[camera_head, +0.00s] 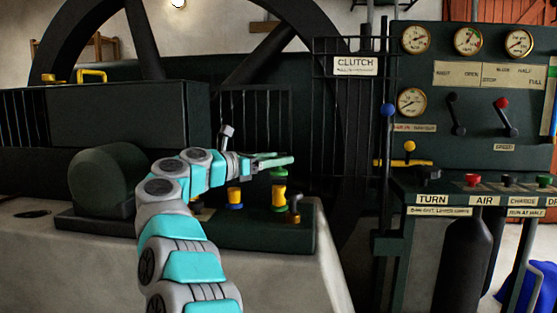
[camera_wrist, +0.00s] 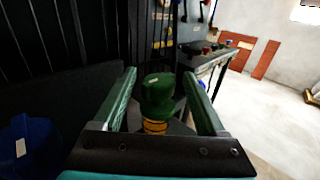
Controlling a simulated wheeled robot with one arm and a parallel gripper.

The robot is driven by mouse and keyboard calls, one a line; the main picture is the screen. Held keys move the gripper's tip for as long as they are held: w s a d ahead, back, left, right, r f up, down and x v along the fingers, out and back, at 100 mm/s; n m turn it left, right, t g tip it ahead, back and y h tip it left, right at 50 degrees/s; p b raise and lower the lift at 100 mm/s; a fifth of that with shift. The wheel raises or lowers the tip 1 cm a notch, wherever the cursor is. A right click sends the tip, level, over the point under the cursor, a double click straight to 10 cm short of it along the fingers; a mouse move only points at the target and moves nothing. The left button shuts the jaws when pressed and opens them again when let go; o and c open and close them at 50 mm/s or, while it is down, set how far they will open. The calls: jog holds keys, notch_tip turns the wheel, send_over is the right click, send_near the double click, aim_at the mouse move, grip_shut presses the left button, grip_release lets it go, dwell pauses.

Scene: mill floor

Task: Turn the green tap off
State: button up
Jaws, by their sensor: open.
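The green tap (camera_head: 279,175) stands on a dark plinth in the head view, a green top over a yellow body. In the wrist view the green tap (camera_wrist: 157,96) is a green knob above a yellow ribbed collar, with a small pale label on top. My gripper (camera_head: 286,159) is at the upper side of the tap in the head view. In the wrist view my gripper (camera_wrist: 160,76) is open, one green finger on each side of the knob, with gaps visible. Whether either finger touches the knob cannot be told.
A blue-and-yellow tap (camera_head: 235,196) stands to the left and a dark-handled fitting (camera_head: 294,206) to the right on the plinth (camera_head: 268,235). Black bars rise behind. A control panel (camera_head: 455,135) with gauges and levers is at right.

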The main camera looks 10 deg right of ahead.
jog(key=v, duration=0.6)
jog(key=shift+a+b, duration=0.3)
jog(key=shift+b, duration=0.1)
jog(key=shift+s, duration=0.1)
